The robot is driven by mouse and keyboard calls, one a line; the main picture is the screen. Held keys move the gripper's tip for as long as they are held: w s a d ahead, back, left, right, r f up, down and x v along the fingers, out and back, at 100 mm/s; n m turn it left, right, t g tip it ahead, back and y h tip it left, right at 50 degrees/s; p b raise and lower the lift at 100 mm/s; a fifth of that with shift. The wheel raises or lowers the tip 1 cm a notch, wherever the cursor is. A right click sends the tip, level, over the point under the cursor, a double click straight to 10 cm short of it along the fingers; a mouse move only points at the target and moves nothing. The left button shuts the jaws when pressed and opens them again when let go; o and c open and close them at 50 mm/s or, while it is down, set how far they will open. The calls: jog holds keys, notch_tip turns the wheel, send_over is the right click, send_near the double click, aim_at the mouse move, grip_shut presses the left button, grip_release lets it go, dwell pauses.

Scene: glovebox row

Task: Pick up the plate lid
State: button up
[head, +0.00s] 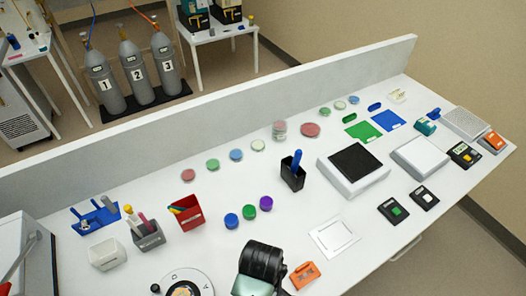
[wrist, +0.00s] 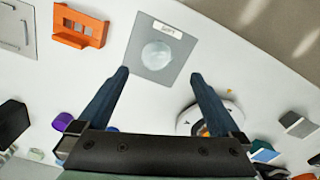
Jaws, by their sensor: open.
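A clear, pale round disc that looks like the plate lid (wrist: 157,54) lies on a grey square mat (wrist: 147,73) with a white label at its far edge. In the wrist view my gripper (wrist: 160,75) is open and empty. Its two dark blue fingers stand apart, one on each side of the mat's near part, and the lid appears beyond the tips, between their lines. In the head view the dark body of my gripper (head: 262,262) is over the bench's front; its fingertips, the mat and this lid cannot be made out there.
An orange slotted holder (head: 305,275) lies right of my gripper, with a white square frame (head: 335,240) beyond it. A round device (head: 187,284) stands to the left. Blue and purple caps (head: 265,203) sit behind. Several coloured dishes (head: 236,155) line the bench's back.

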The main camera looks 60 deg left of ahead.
jog(key=shift+w+f+p, duration=0.15)
jog(key=shift+f+p, duration=0.2)
jog(key=shift+f, duration=1.45)
jog(key=shift+w+f+p, duration=0.1)
jog(key=shift+f+p, duration=0.25)
jog(key=shift+f, duration=1.45)
jog(key=shift+c, duration=0.2)
jog(key=c, duration=1.3)
jog(key=shift+a+r, duration=0.1)
jog(key=shift+r, duration=0.05)
